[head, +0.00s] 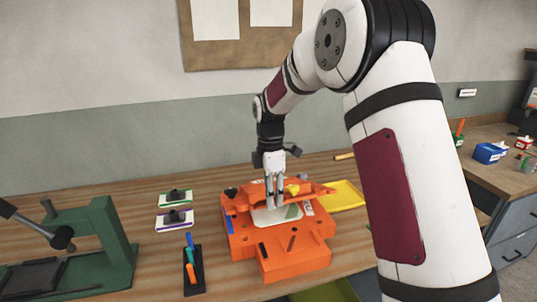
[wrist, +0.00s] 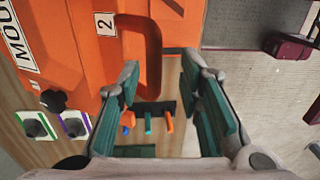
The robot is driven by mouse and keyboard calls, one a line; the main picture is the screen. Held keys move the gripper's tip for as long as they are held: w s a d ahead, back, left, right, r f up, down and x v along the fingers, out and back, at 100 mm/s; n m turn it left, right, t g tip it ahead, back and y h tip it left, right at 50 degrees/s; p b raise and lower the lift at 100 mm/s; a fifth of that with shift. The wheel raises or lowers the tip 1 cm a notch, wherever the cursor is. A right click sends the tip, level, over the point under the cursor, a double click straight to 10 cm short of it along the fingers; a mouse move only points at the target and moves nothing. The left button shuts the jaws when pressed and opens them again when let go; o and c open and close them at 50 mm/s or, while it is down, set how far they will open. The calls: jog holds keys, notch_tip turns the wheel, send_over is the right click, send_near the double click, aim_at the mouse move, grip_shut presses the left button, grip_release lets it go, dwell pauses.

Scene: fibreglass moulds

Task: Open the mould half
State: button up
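The orange mould (head: 285,255) sits on the wooden bench, with a pale sheet-like patch (head: 290,212) in its middle. Its raised orange upper part (head: 318,188), which looks like the mould half, spans the back; whether it is lifted from the base I cannot tell. My gripper (head: 274,206) points down over the mould. In the wrist view my gripper (wrist: 160,65) is open, its teal pads wide apart, with nothing held between them.
A black rack (head: 194,270) with coloured tools stands left of the mould. Two small trays (head: 175,199) (head: 175,221) with black knobs lie behind it. A green press (head: 105,240) is at far left. A yellow tray (head: 345,196) lies right of the mould.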

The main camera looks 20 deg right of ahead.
notch_tip(320, 180, up, 11)
jog(key=w+b, duration=0.1)
jog(key=w, duration=0.2)
jog(key=shift+r+b, duration=0.15)
jog(key=shift+b, duration=0.2)
dwell(0.9)
jog(key=shift+s, duration=0.1)
jog(key=shift+c, duration=0.3)
